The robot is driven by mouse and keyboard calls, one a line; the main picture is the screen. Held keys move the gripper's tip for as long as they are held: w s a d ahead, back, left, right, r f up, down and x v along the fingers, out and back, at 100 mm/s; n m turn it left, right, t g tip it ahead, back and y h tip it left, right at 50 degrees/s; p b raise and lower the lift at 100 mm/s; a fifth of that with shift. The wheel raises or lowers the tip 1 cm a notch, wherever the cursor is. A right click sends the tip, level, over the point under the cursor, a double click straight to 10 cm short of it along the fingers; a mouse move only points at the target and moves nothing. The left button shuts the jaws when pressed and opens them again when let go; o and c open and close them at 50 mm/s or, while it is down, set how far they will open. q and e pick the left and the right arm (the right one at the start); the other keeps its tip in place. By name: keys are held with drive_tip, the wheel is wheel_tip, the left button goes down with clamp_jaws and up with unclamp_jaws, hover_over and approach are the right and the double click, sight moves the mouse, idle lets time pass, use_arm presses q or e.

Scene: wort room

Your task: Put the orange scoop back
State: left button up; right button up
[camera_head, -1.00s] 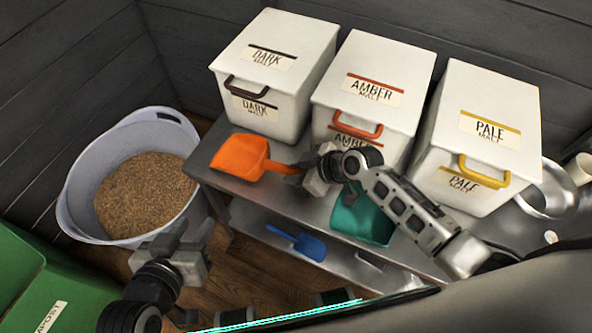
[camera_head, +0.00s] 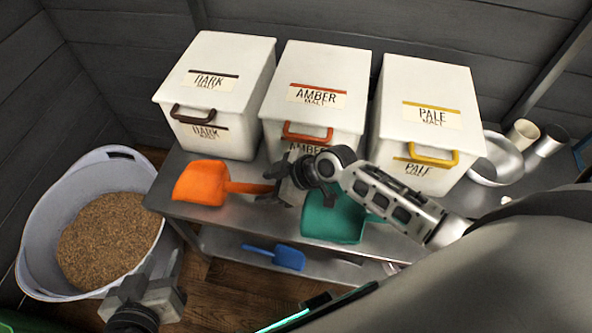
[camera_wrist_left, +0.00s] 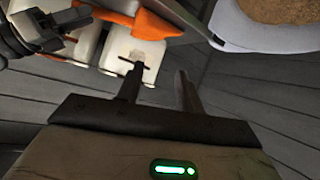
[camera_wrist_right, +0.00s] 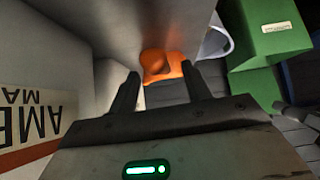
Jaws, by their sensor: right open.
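The orange scoop (camera_head: 203,183) lies on the metal shelf top in front of the dark malt bin (camera_head: 218,95), its handle pointing right. My right gripper (camera_head: 275,182) is open at the handle's end, in front of the amber malt bin (camera_head: 315,95). In the right wrist view the scoop (camera_wrist_right: 160,65) shows beyond the parted fingers; whether they touch the handle I cannot tell. My left gripper (camera_head: 160,272) is low at the left, beside the grain tub and away from the scoop. Its fingers (camera_wrist_left: 157,82) stand apart and empty in the left wrist view.
A teal scoop (camera_head: 335,218) lies under my right forearm, right of the orange one. The pale malt bin (camera_head: 425,115) stands at the right. A blue scoop (camera_head: 285,257) is on the lower shelf. The grain tub (camera_head: 40,215) stands left of the metal shelf (camera_head: 185,212).

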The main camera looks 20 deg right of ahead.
drive_tip(key=p+v, duration=0.1)
drive_tip(key=v, duration=1.1)
drive_tip(key=shift+a, duration=0.1)
drive_tip(key=s+a+m+t+h+p, duration=0.1)
drive_tip(key=s+a+m+t+h, duration=0.2)
drive_tip(key=s+m+t, duration=0.2)
drive_tip(key=s+m, duration=0.1)
drive_tip(key=m, duration=0.2)
drive_tip(key=shift+s+m+h, duration=0.3)
drive_tip(key=shift+s+m, duration=0.1)
drive_tip(key=shift+f, duration=0.1)
drive_tip(key=shift+c, duration=1.3)
drive_tip(key=shift+w+a, duration=0.1)
drive_tip(key=shift+a, duration=0.05)
